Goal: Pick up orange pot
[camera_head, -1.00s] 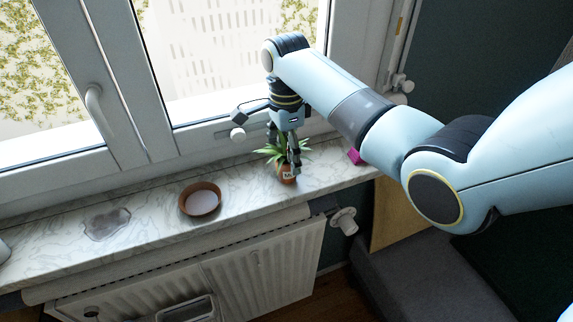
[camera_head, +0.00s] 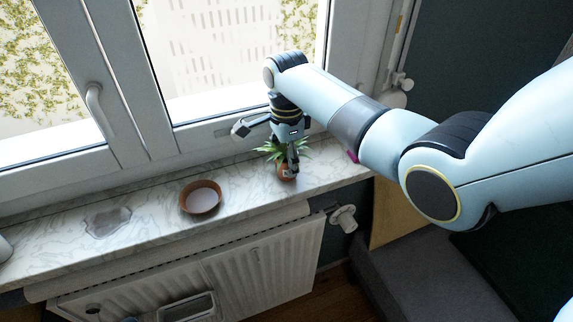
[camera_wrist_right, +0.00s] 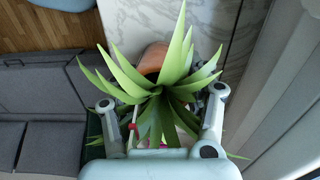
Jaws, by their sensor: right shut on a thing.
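The orange pot (camera_head: 282,172) holds a spiky green plant (camera_head: 272,151) and is on the marble windowsill below the right window pane. My right gripper (camera_head: 288,166) points down over the plant and is shut on the pot, with a finger in front of it hiding part of its side. In the right wrist view, the orange pot (camera_wrist_right: 152,58) shows beyond the green leaves, between the two fingers of my right gripper (camera_wrist_right: 163,105). The leaves hide the finger contact. My left gripper is not in view.
A brown saucer (camera_head: 216,190) with a pale inside sits on the marble windowsill (camera_head: 158,204), left of the pot. Further left is a wet patch (camera_head: 107,221). A magenta thing (camera_head: 352,157) is partly hidden behind my right arm. A radiator (camera_head: 255,270) is below the sill.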

